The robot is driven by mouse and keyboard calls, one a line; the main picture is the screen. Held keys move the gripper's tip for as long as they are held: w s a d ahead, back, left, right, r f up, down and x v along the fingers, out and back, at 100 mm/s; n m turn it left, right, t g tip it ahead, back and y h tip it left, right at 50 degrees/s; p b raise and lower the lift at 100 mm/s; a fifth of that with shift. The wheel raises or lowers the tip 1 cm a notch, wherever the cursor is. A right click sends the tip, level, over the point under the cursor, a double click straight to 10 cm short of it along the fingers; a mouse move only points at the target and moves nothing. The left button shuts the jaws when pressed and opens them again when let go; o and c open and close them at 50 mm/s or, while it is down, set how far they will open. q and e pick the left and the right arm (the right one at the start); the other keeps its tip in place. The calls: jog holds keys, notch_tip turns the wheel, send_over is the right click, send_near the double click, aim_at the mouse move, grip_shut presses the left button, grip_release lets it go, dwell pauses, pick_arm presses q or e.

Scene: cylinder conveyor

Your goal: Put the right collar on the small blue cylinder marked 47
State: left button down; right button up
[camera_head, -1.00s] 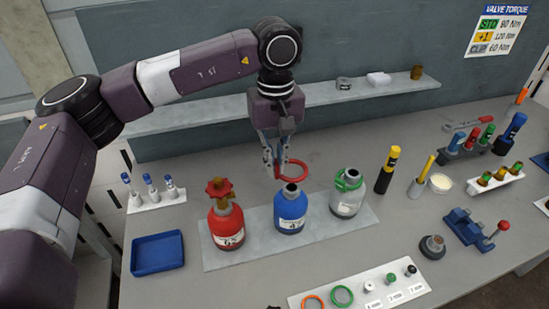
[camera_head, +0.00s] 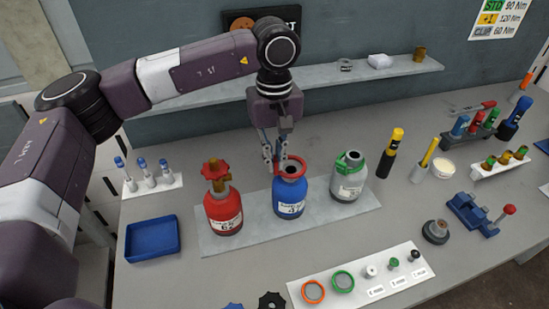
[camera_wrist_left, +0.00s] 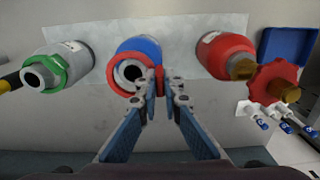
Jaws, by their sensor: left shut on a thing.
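The small blue cylinder (camera_head: 290,196) stands upright in the middle of a grey mat; its label looks like 47. My left gripper (camera_head: 283,168) is shut on a red collar (camera_head: 291,177) at the cylinder's top. In the left wrist view, the red collar (camera_wrist_left: 113,82) shows around the dark opening of the blue cylinder's (camera_wrist_left: 149,47) neck, with the left fingertips (camera_wrist_left: 165,88) on its side. I cannot tell whether the collar rests on the shoulder or hovers. An orange collar (camera_head: 304,293) and a green collar (camera_head: 334,284) lie on a white board. My right gripper is not in view.
A red cylinder (camera_head: 222,205) with a red handwheel stands left of the blue one; a grey cylinder (camera_head: 350,180) with a green collar stands right. A blue tray (camera_head: 130,243) lies at left. A black-yellow tube (camera_head: 389,155) stands at right. The shelf (camera_head: 200,115) runs behind.

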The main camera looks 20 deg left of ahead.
pick_arm(q)
jog(key=shift+f, duration=0.15)
jog(key=shift+f+b, duration=0.35)
jog(key=shift+b, duration=0.1)
jog(key=shift+f+b, duration=0.85)
jog(key=shift+f, duration=0.05)
jog(key=c, duration=2)
grip_release()
jog(key=shift+r+p, duration=1.5)
jog(key=shift+r, duration=1.55)
